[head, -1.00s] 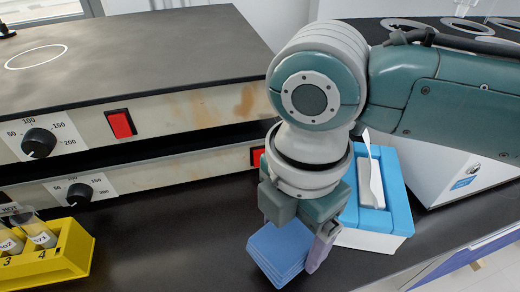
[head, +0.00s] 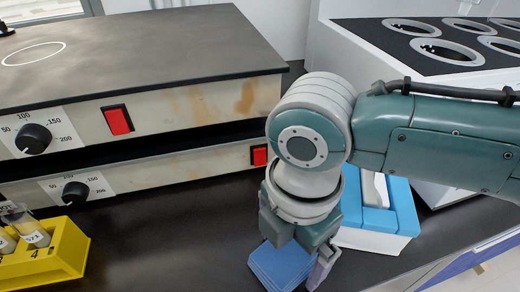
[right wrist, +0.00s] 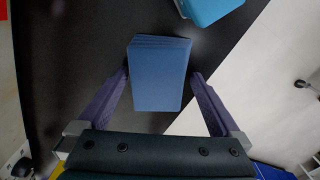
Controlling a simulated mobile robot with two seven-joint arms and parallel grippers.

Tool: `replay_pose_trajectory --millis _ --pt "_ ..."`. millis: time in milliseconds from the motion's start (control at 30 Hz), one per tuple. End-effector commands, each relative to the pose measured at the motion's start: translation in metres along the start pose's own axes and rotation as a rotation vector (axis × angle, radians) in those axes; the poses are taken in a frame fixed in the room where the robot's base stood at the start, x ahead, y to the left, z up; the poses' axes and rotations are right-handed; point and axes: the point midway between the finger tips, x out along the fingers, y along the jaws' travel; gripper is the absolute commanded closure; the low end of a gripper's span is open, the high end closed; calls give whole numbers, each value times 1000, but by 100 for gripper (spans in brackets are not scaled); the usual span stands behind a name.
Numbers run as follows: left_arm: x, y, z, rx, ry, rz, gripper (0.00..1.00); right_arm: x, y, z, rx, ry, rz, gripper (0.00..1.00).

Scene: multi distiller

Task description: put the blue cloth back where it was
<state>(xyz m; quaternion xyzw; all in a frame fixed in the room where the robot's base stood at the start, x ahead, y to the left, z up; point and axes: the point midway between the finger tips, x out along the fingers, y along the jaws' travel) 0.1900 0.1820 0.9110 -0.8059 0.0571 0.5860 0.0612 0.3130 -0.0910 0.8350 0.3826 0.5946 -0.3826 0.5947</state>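The blue cloth (head: 283,266) is a flat folded stack at the bottom centre of the head view. My right gripper (head: 300,268) points down over it, one finger showing at its right side. In the right wrist view the cloth (right wrist: 160,75) fills the space between the two fingertips of my right gripper (right wrist: 160,76), with almost no gap at either side. It appears gripped by its edges, low over the black bench. Whether its underside touches the bench cannot be told. My left gripper is not in view.
A white box with a blue top (head: 378,213) stands just right of the gripper. Two stacked hotplates (head: 190,110) fill the left and back. A yellow tube rack (head: 62,255) is at lower left. Black bench (head: 170,235) is bare between rack and cloth.

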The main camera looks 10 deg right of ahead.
Motion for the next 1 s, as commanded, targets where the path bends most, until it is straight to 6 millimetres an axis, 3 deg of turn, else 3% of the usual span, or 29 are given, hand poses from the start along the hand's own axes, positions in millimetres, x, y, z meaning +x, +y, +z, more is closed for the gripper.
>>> replay_pose_trajectory --millis 267,700,1000 --pt "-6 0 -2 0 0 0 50 -12 0 0 -1 0 1 0" --pt "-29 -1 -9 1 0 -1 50 -104 1 0 0 0 3 0" --pt "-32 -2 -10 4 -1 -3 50 -124 0 0 1 1 0 0"
